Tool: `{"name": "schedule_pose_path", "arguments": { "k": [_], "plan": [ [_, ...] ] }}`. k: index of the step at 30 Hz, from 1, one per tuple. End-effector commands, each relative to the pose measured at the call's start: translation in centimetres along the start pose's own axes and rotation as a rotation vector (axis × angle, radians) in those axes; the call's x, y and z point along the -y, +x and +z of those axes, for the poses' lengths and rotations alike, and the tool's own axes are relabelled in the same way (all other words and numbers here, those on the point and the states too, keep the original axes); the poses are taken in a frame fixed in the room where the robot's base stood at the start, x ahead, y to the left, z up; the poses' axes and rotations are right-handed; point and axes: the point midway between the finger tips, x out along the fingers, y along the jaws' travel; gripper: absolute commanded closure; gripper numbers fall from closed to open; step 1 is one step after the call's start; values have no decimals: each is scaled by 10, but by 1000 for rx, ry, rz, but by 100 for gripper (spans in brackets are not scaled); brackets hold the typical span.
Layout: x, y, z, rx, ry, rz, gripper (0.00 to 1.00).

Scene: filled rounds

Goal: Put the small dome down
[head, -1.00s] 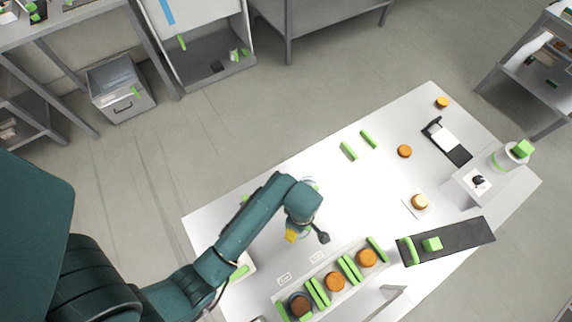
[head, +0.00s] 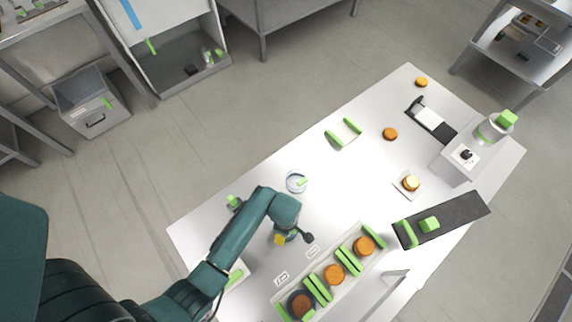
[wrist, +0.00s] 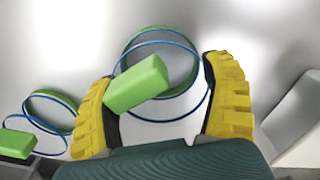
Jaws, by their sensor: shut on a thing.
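The small dome (wrist: 185,72) is a clear cover with a blue rim, seen from above in the wrist view. A green block (wrist: 137,85), apparently its knob, sits at its left side. My gripper (wrist: 160,70) has its yellow pads on opposite sides of the dome, shut on it. In the head view my gripper (head: 281,239) hangs over the white table (head: 250,225), behind the tray; the dome there is hidden by the arm. I cannot tell whether its rim touches the table.
Another clear round piece with a blue rim (head: 297,182) lies behind my gripper. A long tray (head: 372,262) with brown rounds and green dividers stands in front, near two labels. A dark board (head: 465,215) lies right. The table's middle is clear.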

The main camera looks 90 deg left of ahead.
Motion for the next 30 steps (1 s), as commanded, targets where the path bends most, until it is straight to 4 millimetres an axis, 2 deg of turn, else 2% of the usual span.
{"name": "schedule_pose_path", "arguments": {
  "k": [2, 3, 5, 11, 14, 17, 24, 30],
  "plan": [
    [0, 3, 0, 0, 0, -1, 45],
    [0, 2, 0, 0, 0, 0, 9],
    [0, 2, 0, 0, 0, 0, 0],
    [0, 2, 0, 0, 0, 0, 0],
    [0, -4, 0, 0, 0, 1, 0],
    [-1, -22, 0, 0, 0, 3, 0],
    [-1, -83, 0, 0, 0, 3, 0],
    [-1, -115, 0, 0, 0, 1, 0]
  ]
}}
